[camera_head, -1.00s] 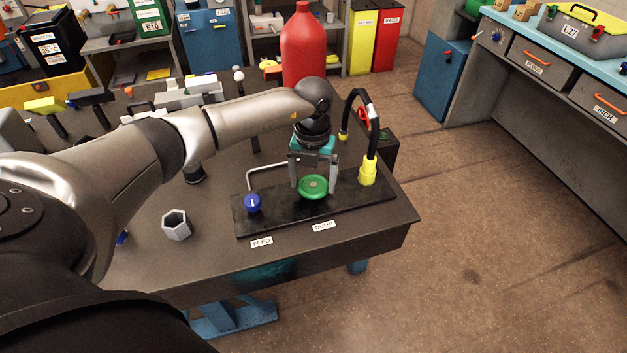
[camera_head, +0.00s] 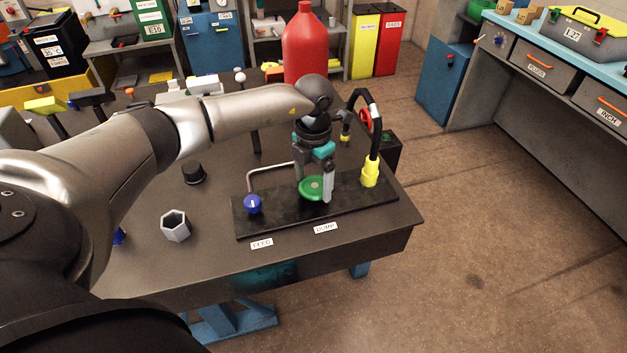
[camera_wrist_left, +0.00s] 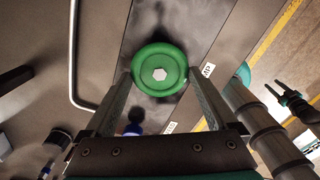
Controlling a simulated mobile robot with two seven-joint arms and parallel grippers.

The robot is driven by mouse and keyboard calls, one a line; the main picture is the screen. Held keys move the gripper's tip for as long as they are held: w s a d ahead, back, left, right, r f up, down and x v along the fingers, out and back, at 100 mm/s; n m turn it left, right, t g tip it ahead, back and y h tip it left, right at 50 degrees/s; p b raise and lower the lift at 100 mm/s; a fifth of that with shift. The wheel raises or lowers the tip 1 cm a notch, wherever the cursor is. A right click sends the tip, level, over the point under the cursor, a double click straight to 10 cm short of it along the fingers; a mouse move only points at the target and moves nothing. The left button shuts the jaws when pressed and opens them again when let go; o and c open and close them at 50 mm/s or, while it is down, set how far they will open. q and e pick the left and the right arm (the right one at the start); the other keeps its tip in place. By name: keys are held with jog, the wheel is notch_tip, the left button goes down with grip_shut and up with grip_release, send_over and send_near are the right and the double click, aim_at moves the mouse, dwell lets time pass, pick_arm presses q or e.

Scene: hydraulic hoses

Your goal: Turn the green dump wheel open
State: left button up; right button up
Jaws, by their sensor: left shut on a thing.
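The green dump wheel (camera_head: 311,188) sits on a black base plate (camera_head: 285,214) at the table's front right, behind the DUMP label (camera_head: 326,228). My left gripper (camera_head: 314,187) reaches down over it, with one finger in front at the right and the other behind at the left. In the left wrist view the green wheel (camera_wrist_left: 160,70) lies between the two fingertips (camera_wrist_left: 160,78), which are closed on its rim. The wheel's hub shows a pale hexagonal centre.
A blue knob (camera_head: 253,204) stands left of the wheel behind the FEED label (camera_head: 262,243). A yellow fitting with a black hose (camera_head: 370,172) stands close on the right. A grey hex cup (camera_head: 176,225) and a red bottle (camera_head: 305,45) are on the table.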

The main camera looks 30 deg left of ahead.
aim_at(314, 186)
dwell(0.4)
pick_arm(q)
jog(key=o, duration=1)
notch_tip(314, 186, up, 15)
jog(key=shift+r+p, duration=0.2)
jog(key=shift+p, duration=0.35)
